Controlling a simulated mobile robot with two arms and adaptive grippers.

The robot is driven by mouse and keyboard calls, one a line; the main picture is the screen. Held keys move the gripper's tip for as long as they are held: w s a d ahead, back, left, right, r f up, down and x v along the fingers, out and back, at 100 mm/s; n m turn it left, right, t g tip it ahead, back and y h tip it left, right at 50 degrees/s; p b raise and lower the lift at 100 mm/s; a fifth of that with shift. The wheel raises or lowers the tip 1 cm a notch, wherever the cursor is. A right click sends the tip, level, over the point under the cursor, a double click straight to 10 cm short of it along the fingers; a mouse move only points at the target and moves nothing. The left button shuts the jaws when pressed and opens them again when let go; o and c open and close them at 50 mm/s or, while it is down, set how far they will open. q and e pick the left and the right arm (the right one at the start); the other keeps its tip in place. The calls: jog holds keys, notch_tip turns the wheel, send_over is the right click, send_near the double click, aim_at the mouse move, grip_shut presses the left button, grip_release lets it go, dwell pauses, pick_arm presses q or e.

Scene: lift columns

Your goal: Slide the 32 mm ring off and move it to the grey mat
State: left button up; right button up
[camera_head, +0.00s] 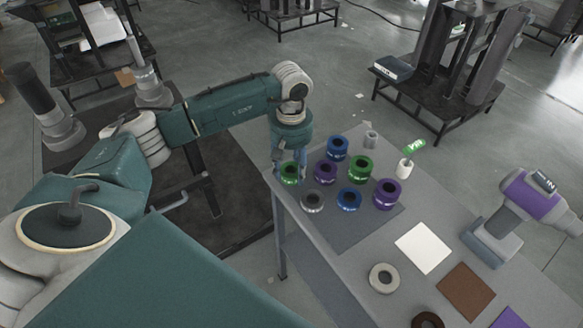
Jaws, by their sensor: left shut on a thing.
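My left gripper (288,162) points down at the near left corner of the grey table. It is shut on a green ring-shaped piece (289,174), partly hidden by the fingers. Beside it stand several similar pieces: grey (312,201), purple (326,171), blue (337,147), another green (360,167), another blue (349,199) and another purple (387,194). No size marking is readable, so I cannot tell which is the 32 mm ring. My right gripper is not in view.
The table (340,278) also holds a loose pale ring (384,278), a dark brown ring (427,320), a white square (423,249), a brown square (467,291) and a purple square (510,318).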

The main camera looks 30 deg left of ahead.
pick_arm(q)
jog(key=o, duration=1.4)
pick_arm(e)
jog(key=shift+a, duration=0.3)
pick_arm(q)
jog(key=shift+r, duration=0.1)
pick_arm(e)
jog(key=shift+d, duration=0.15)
pick_arm(q)
jog(key=shift+r, duration=0.4)
notch_tip(320, 180, up, 11)
jog(key=shift+r, duration=0.1)
